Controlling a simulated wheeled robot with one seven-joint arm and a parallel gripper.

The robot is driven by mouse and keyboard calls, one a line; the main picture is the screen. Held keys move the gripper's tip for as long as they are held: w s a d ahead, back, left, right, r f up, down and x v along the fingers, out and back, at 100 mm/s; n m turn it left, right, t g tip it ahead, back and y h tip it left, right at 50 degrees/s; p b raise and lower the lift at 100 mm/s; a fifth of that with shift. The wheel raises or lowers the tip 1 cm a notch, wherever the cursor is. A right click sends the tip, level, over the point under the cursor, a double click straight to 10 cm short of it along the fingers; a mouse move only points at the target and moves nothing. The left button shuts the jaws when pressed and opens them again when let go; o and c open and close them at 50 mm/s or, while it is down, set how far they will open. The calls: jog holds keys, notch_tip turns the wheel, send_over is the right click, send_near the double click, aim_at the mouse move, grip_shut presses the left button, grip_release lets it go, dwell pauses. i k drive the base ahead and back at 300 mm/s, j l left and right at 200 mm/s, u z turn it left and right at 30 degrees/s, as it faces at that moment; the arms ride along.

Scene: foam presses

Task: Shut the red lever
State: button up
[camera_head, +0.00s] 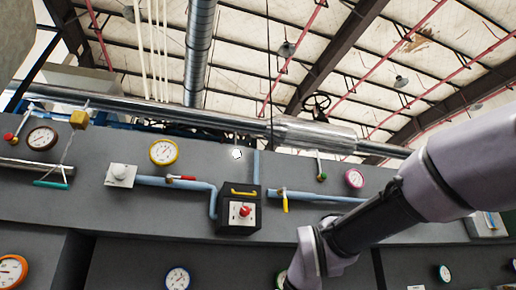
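A small red lever (181,178) sits on a blue-grey pipe (150,181) fixed to the dark grey panel, left of the middle. It lies about in line with the pipe, which runs on right and then bends down. My arm (380,215) comes in from the right and reaches down past the bottom edge, well right of the red lever. My gripper is not in view, so its fingers and any contact are hidden.
A dark box (239,210) with a yellow handle and red knob stands out right of the lever. A yellow lever (285,201) hangs on another pipe. A white square fitting (120,175) is left. Several gauges, including a yellow-rimmed one (163,152), dot the panel.

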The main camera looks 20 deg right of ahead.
aim_at(183, 178)
jog(key=k+l+z, duration=0.15)
jog(key=k, duration=0.15)
jog(key=i, duration=1.2)
